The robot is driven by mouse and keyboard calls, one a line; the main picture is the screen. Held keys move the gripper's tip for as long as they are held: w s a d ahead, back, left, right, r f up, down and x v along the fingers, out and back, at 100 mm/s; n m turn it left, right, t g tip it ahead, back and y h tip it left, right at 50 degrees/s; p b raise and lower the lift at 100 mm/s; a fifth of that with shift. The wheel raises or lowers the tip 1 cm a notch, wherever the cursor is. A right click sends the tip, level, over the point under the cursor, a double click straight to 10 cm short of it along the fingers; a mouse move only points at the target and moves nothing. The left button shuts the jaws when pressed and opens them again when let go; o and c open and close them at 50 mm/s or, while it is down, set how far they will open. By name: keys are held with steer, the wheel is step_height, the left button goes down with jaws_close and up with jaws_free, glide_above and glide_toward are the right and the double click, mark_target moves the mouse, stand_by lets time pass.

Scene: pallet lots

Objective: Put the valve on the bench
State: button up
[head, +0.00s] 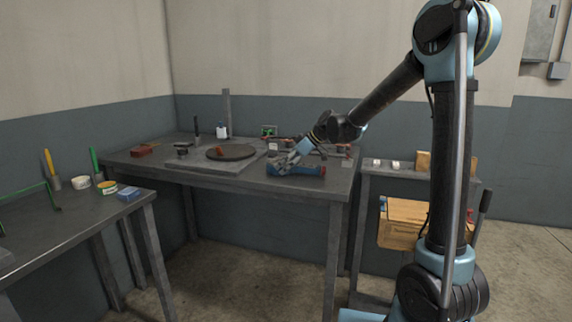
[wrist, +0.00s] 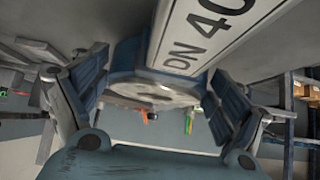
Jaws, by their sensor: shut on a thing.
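A dark round plate (head: 231,152) lies on a flat board left of the valve. A white-and-blue bottle (head: 222,131) and small parts stand behind. A second table (head: 70,220) with cans is at left; a low stand with a wooden crate (head: 405,222) is at right.

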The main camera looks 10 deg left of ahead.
steer(key=o, duration=1.9)
steer(key=shift+f, duration=0.15)
steer(key=shift+d, duration=0.1)
steer(key=v, duration=1.2)
steer(key=s+d+m, duration=0.1)
steer(key=s+d, duration=0.1)
steer(key=d, duration=0.1)
steer(key=s+d+f+m+h, duration=0.1)
steer(key=s+d, duration=0.1)
steer(key=d, duration=0.2)
steer(key=s+d+f+m+h, duration=0.1)
steer(key=s+d, duration=0.1)
steer(key=d, duration=0.2)
steer(key=shift+s+d+f+m+t, duration=0.15)
steer(key=shift+s+f+m+t, duration=0.1)
steer(key=shift+s+m+t, duration=0.15)
steer(key=s+d+f+m+h, duration=0.2)
steer(key=s+d+f+m, duration=0.2)
steer(key=s+d+f, duration=0.2)
steer(key=s+d+f+m+h, duration=0.2)
steer(key=s+d+f+m, duration=0.2)
steer(key=s+d, duration=0.6)
steer(key=s+d+f+m+h, duration=0.3)
steer(key=s+d+f+m, duration=0.2)
steer(key=s+d+f, duration=0.3)
steer(key=shift+d+t, duration=0.3)
steer(key=shift+d, duration=0.45)
steer(key=shift+w, duration=0.1)
